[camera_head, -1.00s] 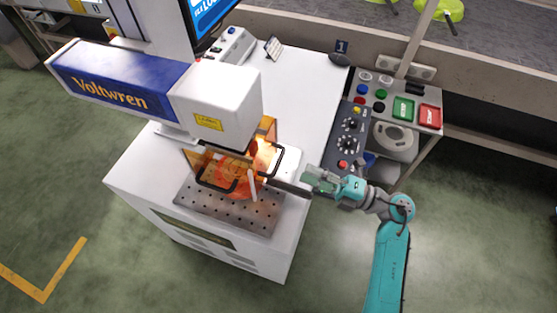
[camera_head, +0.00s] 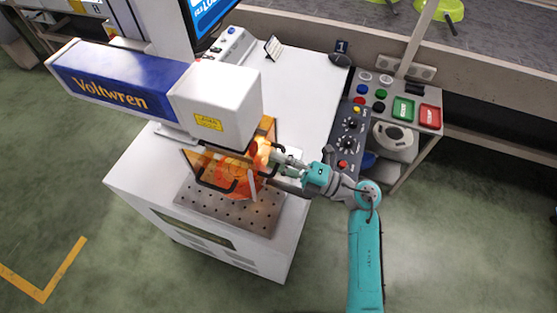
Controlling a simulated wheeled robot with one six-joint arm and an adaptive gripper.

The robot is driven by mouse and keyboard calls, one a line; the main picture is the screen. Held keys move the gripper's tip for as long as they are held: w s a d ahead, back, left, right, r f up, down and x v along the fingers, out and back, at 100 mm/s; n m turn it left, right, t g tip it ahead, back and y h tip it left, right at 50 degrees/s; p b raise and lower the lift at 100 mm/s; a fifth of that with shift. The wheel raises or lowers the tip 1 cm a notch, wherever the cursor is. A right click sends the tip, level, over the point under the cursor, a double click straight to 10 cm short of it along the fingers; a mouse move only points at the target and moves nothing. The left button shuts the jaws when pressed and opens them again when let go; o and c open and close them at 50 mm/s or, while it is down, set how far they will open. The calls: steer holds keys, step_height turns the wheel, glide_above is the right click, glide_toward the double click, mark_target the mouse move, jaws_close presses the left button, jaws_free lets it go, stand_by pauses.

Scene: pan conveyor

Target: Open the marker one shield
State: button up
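The marker one shield (camera_head: 262,140) is a set of translucent orange panels below the white head of the marker (camera_head: 215,100). A black loop handle (camera_head: 220,186) shows on its front left, and another black handle (camera_head: 278,147) on its right side is partly covered by my gripper. My gripper (camera_head: 284,161) is at this right handle, its fingers pointing left toward the shield. The fingers are small and overlap the handle, so I cannot tell whether they are closed on it. An orange round shape (camera_head: 236,170) shows through the panels.
A perforated metal plate (camera_head: 225,211) lies under the shield on the white cabinet. A dark control panel (camera_head: 349,140) with knobs and a box with green and red buttons (camera_head: 403,109) stand to the right. A small "1" sign (camera_head: 341,47) stands at the back.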

jaws_close()
step_height(320, 180, up, 12)
steer(key=shift+f, duration=0.15)
steer(key=shift+o, duration=1.2)
jaws_free()
steer(key=shift+d+f, duration=0.1)
steer(key=v, duration=1.2)
